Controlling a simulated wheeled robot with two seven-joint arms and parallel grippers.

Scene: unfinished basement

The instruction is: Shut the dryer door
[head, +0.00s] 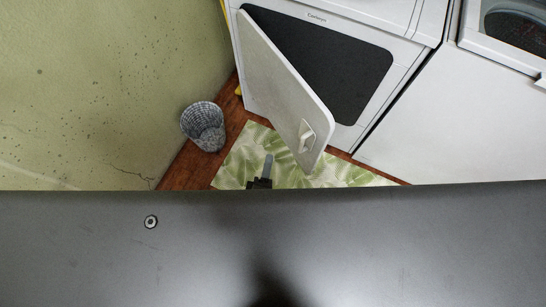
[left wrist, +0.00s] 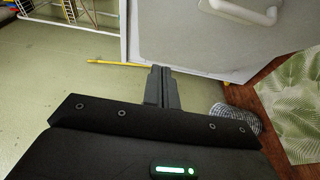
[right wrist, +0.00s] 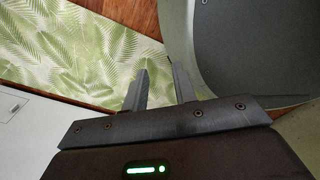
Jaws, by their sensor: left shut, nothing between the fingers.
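The white dryer (head: 424,31) stands at the upper middle of the head view, its dark opening (head: 320,65) uncovered. Its white door (head: 277,83) hangs open, hinged at the left, with a handle (head: 306,136) near its free end. The left wrist view shows the door (left wrist: 200,45) and its handle (left wrist: 245,10) too. My left gripper (head: 269,157) is just left of the door's free end, apart from it, over the rug. Its fingers (left wrist: 162,72) are together and empty. My right gripper (right wrist: 158,78) has its fingers apart and empty; it is hidden in the head view.
A leaf-patterned rug (head: 235,170) lies on the wooden floor before the dryer. A wicker basket (head: 203,126) stands left of the door, near the green wall (head: 100,80). Another white appliance (head: 445,120) stands right of the dryer. My dark body covers the lower head view.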

